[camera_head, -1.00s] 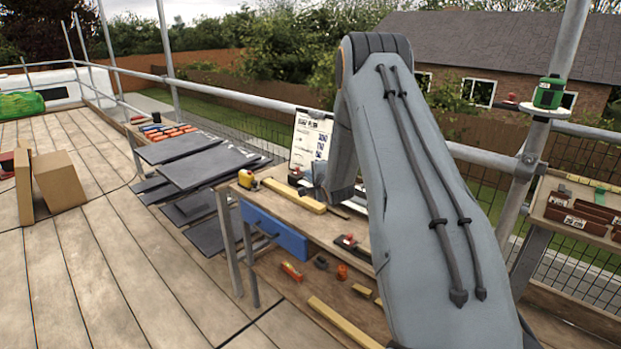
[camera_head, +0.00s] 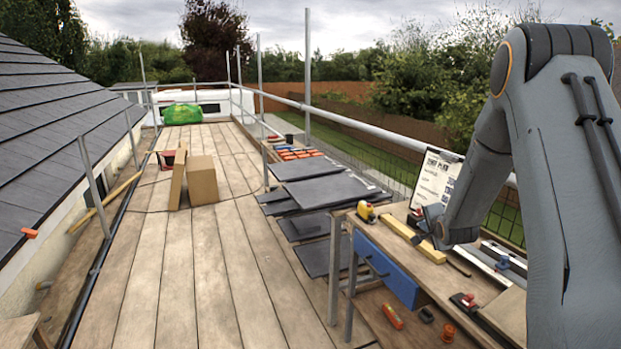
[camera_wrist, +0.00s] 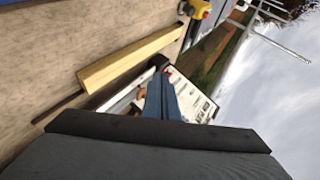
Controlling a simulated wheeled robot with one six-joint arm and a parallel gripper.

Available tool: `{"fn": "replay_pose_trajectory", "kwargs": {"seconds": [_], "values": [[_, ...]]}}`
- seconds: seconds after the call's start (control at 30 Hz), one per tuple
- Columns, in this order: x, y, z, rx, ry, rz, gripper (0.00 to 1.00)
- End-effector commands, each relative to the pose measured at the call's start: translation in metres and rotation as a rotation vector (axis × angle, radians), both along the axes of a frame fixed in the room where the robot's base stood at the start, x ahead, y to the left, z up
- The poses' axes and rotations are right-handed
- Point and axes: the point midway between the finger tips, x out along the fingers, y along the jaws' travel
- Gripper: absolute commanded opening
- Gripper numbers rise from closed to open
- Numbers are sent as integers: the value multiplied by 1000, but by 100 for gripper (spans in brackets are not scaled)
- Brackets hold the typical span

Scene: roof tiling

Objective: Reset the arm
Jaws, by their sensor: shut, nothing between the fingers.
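My arm stands at the right of the head view, with the forearm bent down toward the workbench (camera_head: 455,283). My gripper (camera_head: 428,226) is at its lower end, small and partly hidden, above the bench near a yellow wooden strip (camera_head: 415,240). In the wrist view my gripper (camera_wrist: 161,98) shows as blue-grey fingers, shut and empty. The yellow strip (camera_wrist: 130,58) and a printed white board (camera_wrist: 200,105) lie beyond the fingers there.
Dark slates (camera_head: 318,191) are stacked left of the bench. A cardboard box (camera_head: 202,180) stands on the planks. The plank walkway (camera_head: 190,265) is mostly clear, with the tiled roof (camera_head: 50,110) at left.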

Motion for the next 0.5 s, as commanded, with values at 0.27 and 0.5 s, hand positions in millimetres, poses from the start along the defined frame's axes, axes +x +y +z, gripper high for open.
{"fn": "replay_pose_trajectory", "kwargs": {"seconds": [0.27, 0.5], "values": [[-130, 94, 13, -356, 435, 342, 0], [-280, 160, 18, -559, 747, 776, 0]]}}
